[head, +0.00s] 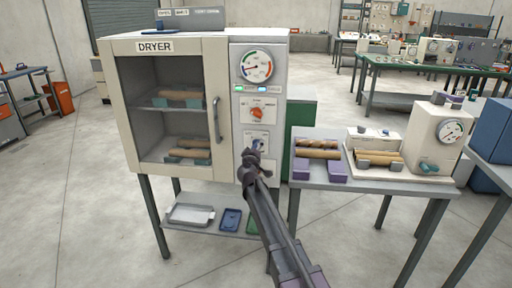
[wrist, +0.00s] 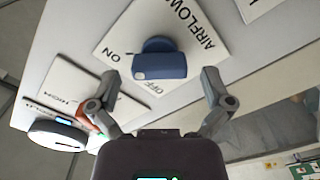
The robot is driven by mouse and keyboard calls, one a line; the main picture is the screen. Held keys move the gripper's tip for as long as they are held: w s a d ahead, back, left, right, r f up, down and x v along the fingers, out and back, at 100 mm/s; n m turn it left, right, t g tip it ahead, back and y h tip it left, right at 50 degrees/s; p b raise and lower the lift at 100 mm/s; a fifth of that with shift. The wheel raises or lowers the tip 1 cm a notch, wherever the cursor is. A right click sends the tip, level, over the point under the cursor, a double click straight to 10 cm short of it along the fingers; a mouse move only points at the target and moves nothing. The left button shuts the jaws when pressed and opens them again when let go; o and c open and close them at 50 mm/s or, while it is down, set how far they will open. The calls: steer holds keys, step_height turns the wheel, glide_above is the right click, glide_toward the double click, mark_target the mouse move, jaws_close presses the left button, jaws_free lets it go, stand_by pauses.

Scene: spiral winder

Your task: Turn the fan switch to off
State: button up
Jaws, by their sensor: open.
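The fan switch is a blue knob with a block-shaped handle (wrist: 160,65) on a white plate marked AIRFLOW (wrist: 190,32), with ON and OFF labels. In the wrist view the plate appears rotated. I cannot tell for sure which label the handle points to. My gripper (wrist: 160,75) is open, with one finger on each side of the handle; gaps show, and it looks clear of both fingers.
Above the switch on the panel are an orange knob (head: 257,113) and a round gauge (head: 256,66). The dryer door has a vertical handle (head: 217,119). A side table (head: 340,175) at right holds rolls on supports and a small gauge machine (head: 433,137). Floor lies open at left.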

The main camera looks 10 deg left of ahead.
steer(key=shift+w, duration=0.75)
steer(key=c, duration=1.1)
steer(key=shift+o, duration=0.2)
